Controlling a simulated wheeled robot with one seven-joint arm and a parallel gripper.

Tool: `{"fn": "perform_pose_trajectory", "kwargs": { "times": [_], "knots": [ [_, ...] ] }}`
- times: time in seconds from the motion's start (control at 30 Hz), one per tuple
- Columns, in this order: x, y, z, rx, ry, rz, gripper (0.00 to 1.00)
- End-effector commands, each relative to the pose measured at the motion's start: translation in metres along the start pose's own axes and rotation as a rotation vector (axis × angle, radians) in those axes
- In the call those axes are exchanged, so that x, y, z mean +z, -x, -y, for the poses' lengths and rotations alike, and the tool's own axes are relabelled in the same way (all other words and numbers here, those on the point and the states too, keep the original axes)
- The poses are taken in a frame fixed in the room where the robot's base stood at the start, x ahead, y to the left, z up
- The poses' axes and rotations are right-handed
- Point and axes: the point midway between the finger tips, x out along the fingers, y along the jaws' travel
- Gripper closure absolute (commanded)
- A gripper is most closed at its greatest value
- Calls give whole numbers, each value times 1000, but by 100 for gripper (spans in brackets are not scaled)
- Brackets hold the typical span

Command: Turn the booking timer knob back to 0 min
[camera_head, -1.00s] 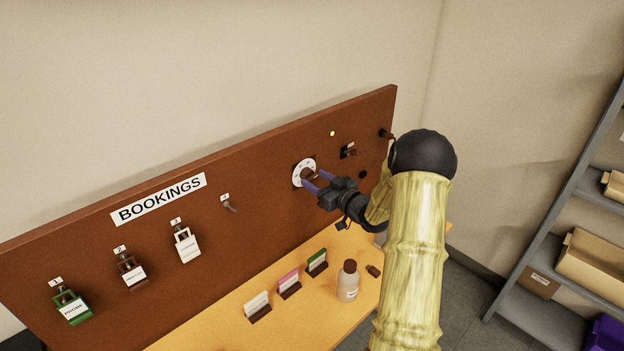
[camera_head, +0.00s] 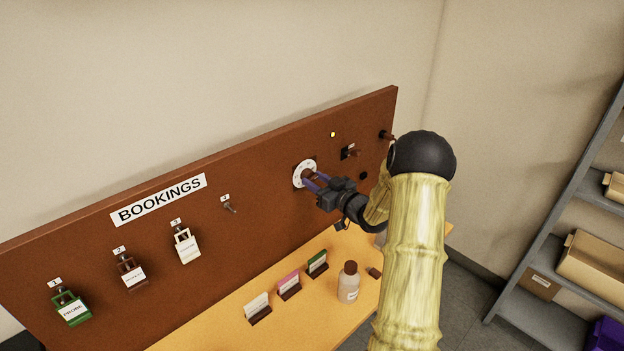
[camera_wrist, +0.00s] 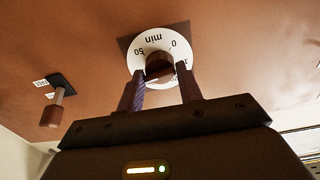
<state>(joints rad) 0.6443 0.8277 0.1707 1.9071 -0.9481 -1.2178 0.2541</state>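The timer knob (camera_head: 308,174) is a dark brown knob on a round white dial (camera_head: 299,168), fixed to the brown board. In the wrist view the knob (camera_wrist: 159,64) is at the dial's middle, and the dial (camera_wrist: 146,40) shows "50", "min" and "0" upside down. My gripper (camera_head: 313,181) reaches the knob from the front right. In the wrist view my gripper's fingers (camera_wrist: 162,80) stand on either side of the knob, close in against it. The knob's pointer mark cannot be made out, and the fingers hide the dial's lower part.
The board also bears a small yellow light (camera_head: 333,134), a brown switch (camera_head: 351,152) and a "BOOKINGS" sign (camera_head: 159,199) with hanging tags. Card stands (camera_head: 289,286) and a brown-capped bottle (camera_head: 348,284) stand on the table below. A shelf (camera_head: 548,245) is at the right.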

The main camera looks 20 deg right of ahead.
Motion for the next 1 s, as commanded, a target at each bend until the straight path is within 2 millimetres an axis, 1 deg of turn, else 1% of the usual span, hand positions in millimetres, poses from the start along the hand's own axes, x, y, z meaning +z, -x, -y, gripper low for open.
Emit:
{"fn": "perform_pose_trajectory", "kwargs": {
  "times": [0.13, 0.23, 1.0],
  "knots": [
    [1, 0, 0, -1, 10, 0, 92],
    [4, 0, 0, -1, 57, -1, 92],
    [5, -1, 1, -1, 629, -3, 92]
  ]
}}
